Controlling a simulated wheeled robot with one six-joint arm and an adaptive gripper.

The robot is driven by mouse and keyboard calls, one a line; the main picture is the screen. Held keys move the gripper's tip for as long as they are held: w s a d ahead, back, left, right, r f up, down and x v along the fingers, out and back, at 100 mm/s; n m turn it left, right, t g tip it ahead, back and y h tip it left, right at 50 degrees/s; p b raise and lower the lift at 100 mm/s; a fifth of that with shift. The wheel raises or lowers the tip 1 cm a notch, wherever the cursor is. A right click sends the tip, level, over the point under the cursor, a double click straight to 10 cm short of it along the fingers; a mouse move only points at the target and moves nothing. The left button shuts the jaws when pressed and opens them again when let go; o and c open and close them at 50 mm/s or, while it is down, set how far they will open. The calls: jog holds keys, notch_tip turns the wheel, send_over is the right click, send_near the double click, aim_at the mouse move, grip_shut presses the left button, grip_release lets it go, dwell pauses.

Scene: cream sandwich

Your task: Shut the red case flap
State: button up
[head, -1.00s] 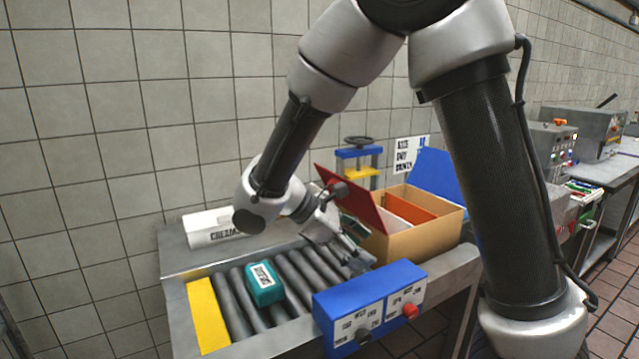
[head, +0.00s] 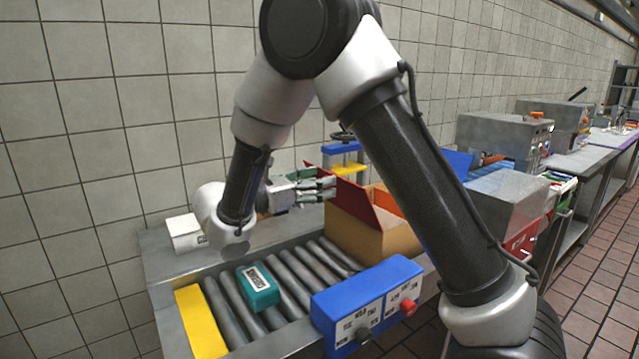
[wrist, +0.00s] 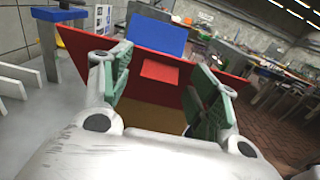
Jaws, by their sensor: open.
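The cardboard case (head: 372,238) stands at the far right end of the roller conveyor. Its red flap (head: 352,200) stands raised on the left side, tilted outward; it also shows in the wrist view (wrist: 125,68), ahead of my fingers. A blue flap (head: 458,162) stands raised at the far side, partly hidden by my arm. My gripper (head: 328,189) is open and empty, level with the top of the red flap and at its left. In the wrist view its green-padded fingers (wrist: 163,92) frame the flap; I cannot tell whether they touch it.
A teal packet (head: 258,287) lies on the rollers. A blue control box (head: 368,300) with knobs stands at the front edge. A white box (head: 186,232) lies at the back left. A blue and yellow press (head: 343,160) stands behind the case.

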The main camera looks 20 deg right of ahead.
jog(key=shift+w+d, duration=0.1)
jog(key=shift+d, duration=0.3)
grip_shut()
